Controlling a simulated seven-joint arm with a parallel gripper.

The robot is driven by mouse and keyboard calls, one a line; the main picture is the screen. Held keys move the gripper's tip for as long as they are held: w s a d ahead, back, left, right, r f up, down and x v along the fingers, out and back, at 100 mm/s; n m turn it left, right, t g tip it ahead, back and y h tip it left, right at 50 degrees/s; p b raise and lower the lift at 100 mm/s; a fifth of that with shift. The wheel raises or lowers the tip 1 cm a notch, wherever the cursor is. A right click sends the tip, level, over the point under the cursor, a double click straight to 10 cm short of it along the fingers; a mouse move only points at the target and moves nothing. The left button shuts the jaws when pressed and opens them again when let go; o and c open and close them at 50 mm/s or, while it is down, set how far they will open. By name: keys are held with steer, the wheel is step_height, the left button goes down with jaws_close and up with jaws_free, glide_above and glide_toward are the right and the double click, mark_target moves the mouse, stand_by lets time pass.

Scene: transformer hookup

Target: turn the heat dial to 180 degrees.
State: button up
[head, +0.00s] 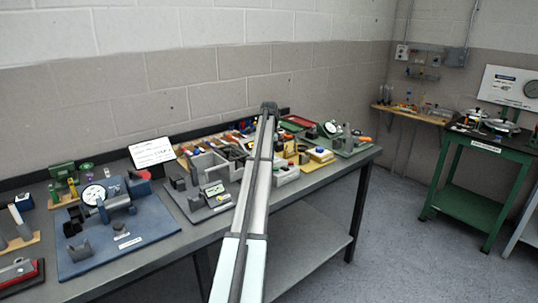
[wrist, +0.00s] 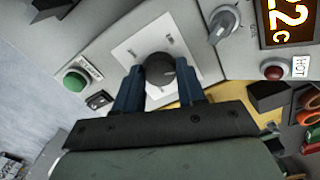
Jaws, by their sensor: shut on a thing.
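The heat dial is probably the dark round knob (wrist: 160,68) on a white square plate in the wrist view. My gripper (wrist: 160,80) has its two blue fingers on either side of this knob and is shut on it. A second grey knob with a pointer (wrist: 222,24) is at the upper right, apart from my fingers. An orange display (wrist: 287,20) beside it reads part of a number ending in 2, with a C. The scale marks around the gripped knob are too small to read. In the head view my arm hides the gripper and the dial.
On the panel are a green button (wrist: 75,80), a black rocker switch (wrist: 99,100) and a red lamp (wrist: 274,73) marked HOT. Red and orange handled tools (wrist: 308,118) lie close at the right. In the head view, a blue fixture board (head: 150,245) and other fixtures crowd the bench.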

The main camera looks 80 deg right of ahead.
steer(key=shift+m, duration=1.7)
steer(key=o, duration=1.1)
steer(key=shift+c, duration=0.2)
step_height(320, 180, up, 14)
steer(key=shift+w+f, duration=0.1)
steer(key=shift+f, duration=0.05)
